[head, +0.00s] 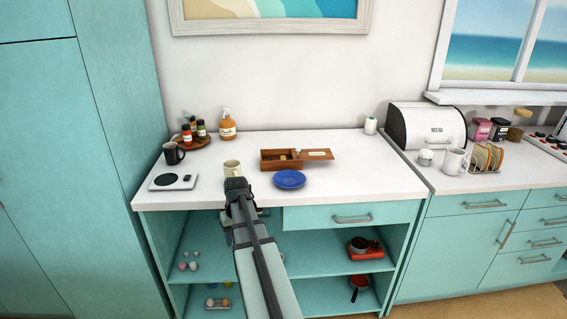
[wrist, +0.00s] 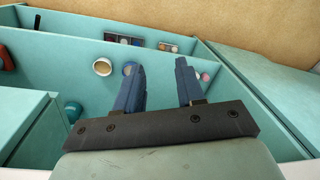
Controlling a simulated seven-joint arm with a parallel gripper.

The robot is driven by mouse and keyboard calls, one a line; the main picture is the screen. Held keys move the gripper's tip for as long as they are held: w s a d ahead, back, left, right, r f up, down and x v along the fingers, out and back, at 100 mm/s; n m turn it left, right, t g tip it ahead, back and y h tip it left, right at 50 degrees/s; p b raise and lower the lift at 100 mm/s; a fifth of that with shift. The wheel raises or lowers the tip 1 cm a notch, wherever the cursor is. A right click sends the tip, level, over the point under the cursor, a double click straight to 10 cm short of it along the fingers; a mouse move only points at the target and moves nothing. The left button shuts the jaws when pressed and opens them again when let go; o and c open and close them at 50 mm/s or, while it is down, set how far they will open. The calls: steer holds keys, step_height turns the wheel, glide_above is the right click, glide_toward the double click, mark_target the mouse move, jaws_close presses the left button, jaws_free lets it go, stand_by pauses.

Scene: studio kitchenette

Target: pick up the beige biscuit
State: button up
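I cannot clearly make out the beige biscuit in either view. A small beige piece (head: 283,157) shows in the open wooden box (head: 269,164) on the white counter, too small to identify. My gripper (head: 238,184) is at the counter's front edge in the head view, in front of the cream mug (head: 232,168) and left of the blue plate (head: 289,179). In the wrist view my gripper (wrist: 161,66) has its two fingers apart with nothing held between them. The wrist view looks down into the teal shelving, and the wooden box is not in it.
A dark mug (head: 173,153), a white scale (head: 174,182) and a tray of bottles stand at the counter's left. A soap bottle (head: 227,126) is behind. The counter's right part (head: 370,165) is clear. Open shelves below hold small round items and a red pan (head: 358,283).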

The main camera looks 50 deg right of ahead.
steer(key=w+d+r+m+t+h, duration=0.1)
steer(key=d+r+m+t+h, duration=0.15)
steer(key=d+r, duration=2.05)
steer(key=m+h, duration=0.2)
glide_above(284, 158)
steer(key=s+a, duration=0.3)
steer(key=a, duration=0.1)
steer(key=f, duration=0.5)
steer(key=shift+w+d, duration=0.1)
steer(key=shift+d, duration=0.1)
steer(key=shift+x, duration=2.65)
steer(key=shift+d, duration=0.1)
steer(key=shift+c, duration=0.2)
jaws_close()
